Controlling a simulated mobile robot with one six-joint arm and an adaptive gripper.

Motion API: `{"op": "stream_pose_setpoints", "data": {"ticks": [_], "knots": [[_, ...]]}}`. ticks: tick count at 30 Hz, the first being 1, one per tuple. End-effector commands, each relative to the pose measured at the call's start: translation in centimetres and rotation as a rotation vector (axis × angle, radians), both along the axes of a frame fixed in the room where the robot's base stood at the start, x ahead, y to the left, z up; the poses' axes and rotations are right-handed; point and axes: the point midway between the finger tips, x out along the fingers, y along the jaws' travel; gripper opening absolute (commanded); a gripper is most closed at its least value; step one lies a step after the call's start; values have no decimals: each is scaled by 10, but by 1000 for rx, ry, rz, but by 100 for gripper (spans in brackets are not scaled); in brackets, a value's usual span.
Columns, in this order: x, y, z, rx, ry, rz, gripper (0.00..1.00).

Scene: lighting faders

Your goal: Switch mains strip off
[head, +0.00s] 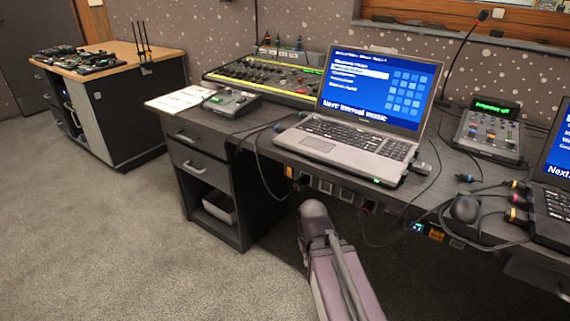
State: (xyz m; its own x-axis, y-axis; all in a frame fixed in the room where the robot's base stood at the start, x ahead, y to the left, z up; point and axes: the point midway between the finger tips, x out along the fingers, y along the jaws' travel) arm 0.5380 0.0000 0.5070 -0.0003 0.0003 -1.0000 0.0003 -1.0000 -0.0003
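A row of sockets and plugs (325,187) runs along the desk's front edge, under the silver laptop. It looks like the mains strip, but I cannot tell for certain. Farther right along the same edge are a small blue-lit part (417,227) and an orange part (436,235). They are too small to tell whether either is a switch. Part of my arm rises from the bottom middle in front of the desk. My gripper cannot be seen in this view.
The dark desk (205,130) carries an open laptop (350,145), a lighting fader desk (265,75), a small control box (232,103) and a microphone panel (488,135). Cables hang over its front edge. A second cabinet (135,105) stands back left. Grey carpet (110,240) at left is clear.

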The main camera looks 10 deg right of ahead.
Motion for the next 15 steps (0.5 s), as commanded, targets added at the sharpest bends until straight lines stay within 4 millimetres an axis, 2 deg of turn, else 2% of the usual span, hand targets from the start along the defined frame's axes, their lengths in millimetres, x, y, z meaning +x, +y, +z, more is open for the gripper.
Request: {"op": "stream_pose_setpoints", "data": {"ticks": [1, 4, 15], "knots": [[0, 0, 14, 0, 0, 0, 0], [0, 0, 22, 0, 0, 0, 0], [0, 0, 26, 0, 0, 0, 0]]}}
